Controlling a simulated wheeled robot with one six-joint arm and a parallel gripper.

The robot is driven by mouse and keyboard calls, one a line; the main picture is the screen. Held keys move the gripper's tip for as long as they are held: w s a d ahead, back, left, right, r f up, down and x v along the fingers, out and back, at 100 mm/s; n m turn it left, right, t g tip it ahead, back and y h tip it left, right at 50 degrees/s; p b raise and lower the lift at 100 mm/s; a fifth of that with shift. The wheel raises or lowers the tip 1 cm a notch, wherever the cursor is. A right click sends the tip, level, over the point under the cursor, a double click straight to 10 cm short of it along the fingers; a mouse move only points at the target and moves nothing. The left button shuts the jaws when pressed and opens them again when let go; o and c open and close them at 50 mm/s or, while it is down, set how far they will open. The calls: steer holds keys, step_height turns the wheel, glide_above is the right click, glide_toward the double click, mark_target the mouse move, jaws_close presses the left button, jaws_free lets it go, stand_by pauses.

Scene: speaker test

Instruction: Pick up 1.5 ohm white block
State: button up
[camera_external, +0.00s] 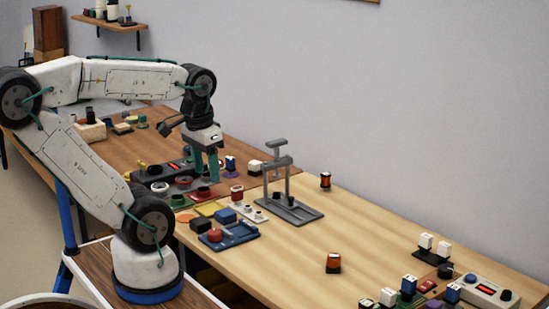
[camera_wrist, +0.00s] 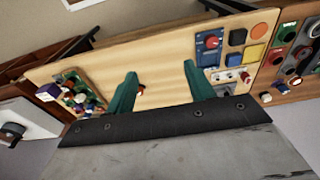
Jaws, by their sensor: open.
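Several small white blocks are in view; their markings are too small to read, so I cannot tell which is 1.5 ohm. Two white blocks (camera_external: 425,241) stand on a dark base at the right of the table. Another white block (camera_external: 388,296) is at the front right, and one white block (camera_external: 254,167) is near the middle, right of my gripper. My gripper (camera_external: 205,165) has teal fingers pointing down above the panels at the middle of the table. In the wrist view my gripper (camera_wrist: 160,72) is open, with nothing between its fingers.
A grey press-like stand (camera_external: 290,207) rises right of my gripper. A blue tray (camera_external: 229,236) with a red knob is in front. Two orange-topped black pieces, one here (camera_external: 333,263), stand apart on bare wood. A grey control box (camera_external: 482,292) is at the far right.

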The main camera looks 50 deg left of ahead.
steer(key=shift+o, duration=0.8)
